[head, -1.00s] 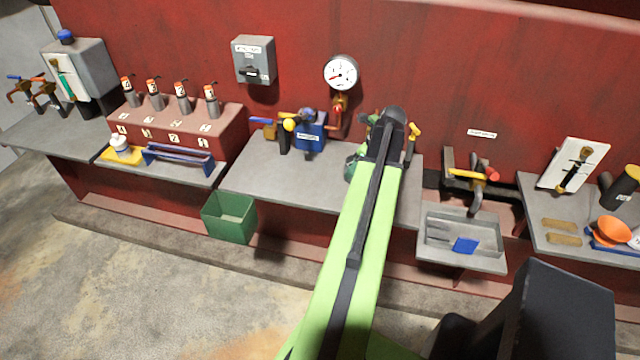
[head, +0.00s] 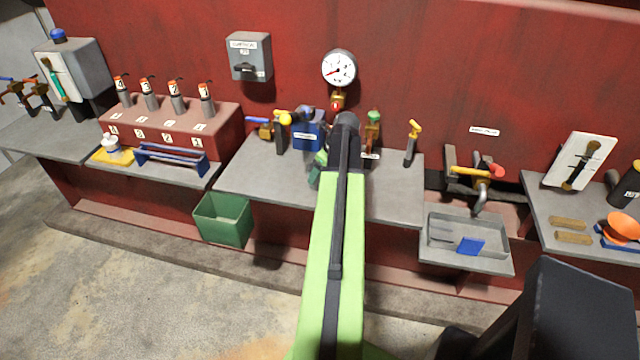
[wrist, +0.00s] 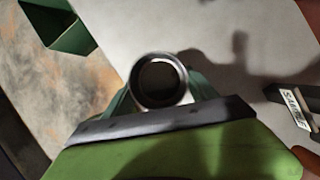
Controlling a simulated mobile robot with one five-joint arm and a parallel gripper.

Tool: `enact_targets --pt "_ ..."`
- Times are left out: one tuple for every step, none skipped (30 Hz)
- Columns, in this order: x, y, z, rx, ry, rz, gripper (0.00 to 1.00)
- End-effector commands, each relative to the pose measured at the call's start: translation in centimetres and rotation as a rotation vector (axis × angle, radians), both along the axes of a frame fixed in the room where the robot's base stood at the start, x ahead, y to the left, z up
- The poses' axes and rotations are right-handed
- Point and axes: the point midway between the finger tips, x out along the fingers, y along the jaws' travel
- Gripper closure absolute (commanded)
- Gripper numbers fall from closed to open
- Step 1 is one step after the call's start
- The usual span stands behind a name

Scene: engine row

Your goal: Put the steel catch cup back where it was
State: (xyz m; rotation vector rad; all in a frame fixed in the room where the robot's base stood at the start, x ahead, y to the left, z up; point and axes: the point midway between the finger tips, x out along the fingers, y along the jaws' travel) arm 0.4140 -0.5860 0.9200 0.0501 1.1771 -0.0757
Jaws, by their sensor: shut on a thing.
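The steel catch cup (wrist: 159,81) shows in the wrist view as a round metal rim with a dark inside, seen from above. My gripper (wrist: 158,100) is shut on it, with green fingers on either side of the cup. The cup is over the grey bench top (wrist: 215,35); I cannot tell whether it touches the bench. In the head view my arm hides the cup, and only a bit of my green gripper (head: 319,168) shows left of the arm's end.
A label reading SAMPLE (wrist: 296,106) lies right in the wrist view. A green bin (head: 223,219) stands below the bench front. Behind my arm are a blue unit (head: 308,132), a gauge (head: 339,68) and a yellow-handled valve (head: 412,140). A sink tray (head: 466,240) is at right.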

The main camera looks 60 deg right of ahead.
Motion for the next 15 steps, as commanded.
enact_targets --pt "0.0 0.0 -0.5 0.0 0.0 0.0 0.85" --pt "0.0 0.0 -0.9 0.0 0.0 0.0 0.85" --pt "0.0 0.0 -1.5 0.0 0.0 0.0 0.85" --pt "0.0 0.0 -2.1 0.0 0.0 0.0 0.85" --pt "0.0 0.0 -2.6 0.0 0.0 0.0 0.85" --pt "0.0 0.0 -3.4 0.0 0.0 0.0 0.85" --pt "0.0 0.0 -3.8 0.001 0.0 0.0 0.85" --pt "0.0 0.0 -4.2 0.001 0.0 0.0 0.85" --pt "0.0 0.0 -4.4 0.001 0.0 0.0 0.85" --pt "0.0 0.0 -4.3 0.001 0.0 0.001 0.85" --pt "0.0 0.0 -4.2 0.001 0.0 0.001 0.85" --pt "0.0 0.0 -4.0 0.001 0.0 0.001 0.85" --pt "0.0 0.0 -3.9 0.001 0.0 0.001 0.85" --pt "0.0 0.0 -3.9 0.001 0.0 0.001 0.85" --pt "0.0 0.0 -3.9 0.001 0.0 0.001 0.85"
